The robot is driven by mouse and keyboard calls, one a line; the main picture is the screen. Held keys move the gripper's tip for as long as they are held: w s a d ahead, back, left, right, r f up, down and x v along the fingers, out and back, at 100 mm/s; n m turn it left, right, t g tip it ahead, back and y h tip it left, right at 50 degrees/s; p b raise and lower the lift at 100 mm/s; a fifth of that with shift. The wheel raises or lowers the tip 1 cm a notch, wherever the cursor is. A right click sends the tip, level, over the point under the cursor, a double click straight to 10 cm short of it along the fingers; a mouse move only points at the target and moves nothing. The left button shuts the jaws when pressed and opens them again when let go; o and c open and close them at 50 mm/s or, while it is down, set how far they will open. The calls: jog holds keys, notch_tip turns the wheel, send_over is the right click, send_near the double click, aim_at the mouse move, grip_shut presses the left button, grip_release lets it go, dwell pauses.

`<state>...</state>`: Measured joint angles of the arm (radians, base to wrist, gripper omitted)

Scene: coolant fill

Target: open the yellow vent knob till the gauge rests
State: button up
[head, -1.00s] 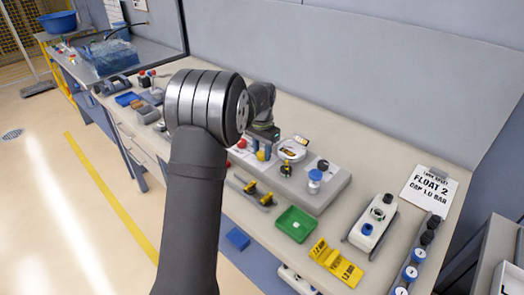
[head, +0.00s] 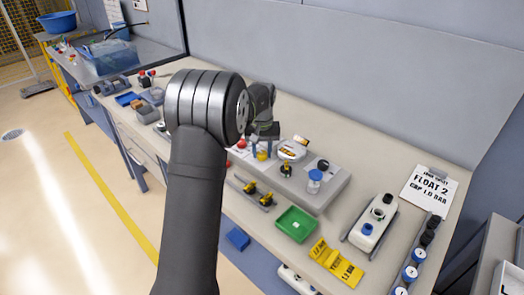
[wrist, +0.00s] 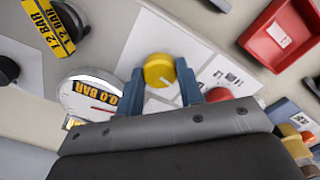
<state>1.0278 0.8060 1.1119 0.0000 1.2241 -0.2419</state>
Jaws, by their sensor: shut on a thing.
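The yellow vent knob (wrist: 159,70) sits between the two blue fingers of my gripper (wrist: 164,84) in the wrist view. My gripper is shut on it, with a finger on each side. In the head view the knob (head: 262,155) shows below the fingers, on the grey panel. The round white gauge (wrist: 88,95) is just left of the knob in the wrist view, with a small red needle. A yellow label on it appears to read 0.0 BAR. The gripper body hides its lower part. The gauge also shows in the head view (head: 291,150), too small to read.
A black knob (head: 323,165) and a blue-capped jar (head: 315,180) stand right of the gauge. A green tray (head: 296,223) lies in front, and a white bottle (head: 374,219) further right. A red tray (wrist: 280,33) is close to the gripper in the wrist view.

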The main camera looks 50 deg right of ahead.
aim_at(262, 153)
dwell(0.3)
jog(key=o, duration=1)
jog(key=shift+r, duration=0.15)
notch_tip(262, 153, up, 17)
dwell(0.5)
notch_tip(262, 153, down, 17)
jog(key=shift+f, duration=0.15)
dwell(0.4)
